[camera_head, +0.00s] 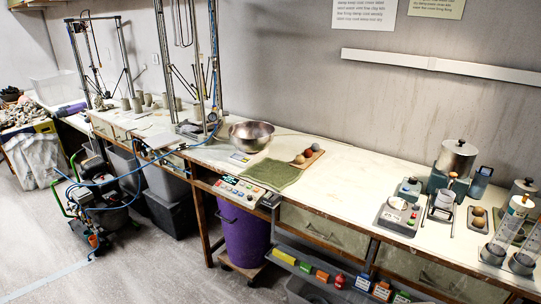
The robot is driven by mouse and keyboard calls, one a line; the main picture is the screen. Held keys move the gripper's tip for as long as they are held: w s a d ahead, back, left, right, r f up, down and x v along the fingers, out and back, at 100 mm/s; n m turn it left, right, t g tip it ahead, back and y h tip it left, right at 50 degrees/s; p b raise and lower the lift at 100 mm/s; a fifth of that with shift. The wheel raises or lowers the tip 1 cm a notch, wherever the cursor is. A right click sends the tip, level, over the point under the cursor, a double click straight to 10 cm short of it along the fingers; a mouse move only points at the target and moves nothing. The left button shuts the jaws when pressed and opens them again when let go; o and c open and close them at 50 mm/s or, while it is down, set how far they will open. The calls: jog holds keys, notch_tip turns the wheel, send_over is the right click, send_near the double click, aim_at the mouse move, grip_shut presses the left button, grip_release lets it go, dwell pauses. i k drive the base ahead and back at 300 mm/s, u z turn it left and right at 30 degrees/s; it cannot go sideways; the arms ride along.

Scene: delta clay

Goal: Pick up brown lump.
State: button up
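Three small round lumps sit in a row on a small wooden board (293,166) on the long workbench, right of the steel bowl. The front lump (299,158) looks orange-brown, the middle lump (308,153) looks darker, and the back lump (315,147) looks tan-brown. At this size I cannot tell surely which is the brown lump. Another brownish lump (478,217) sits on a small device at the right end of the bench. My gripper is not in view.
A green cloth (272,174) lies just in front of the board, and a steel bowl (251,136) stands to its left. A control panel (239,191) is at the bench's front edge. Tall frame machines stand at left. The bench right of the board is clear; floor shows at front left.

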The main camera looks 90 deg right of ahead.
aim_at(308, 153)
jog(key=u, duration=0.05)
jog(key=i, duration=0.6)
jog(key=z, duration=3.7)
jog(key=i, duration=0.55)
jog(key=k, duration=0.5)
jog(key=u, duration=1.8)
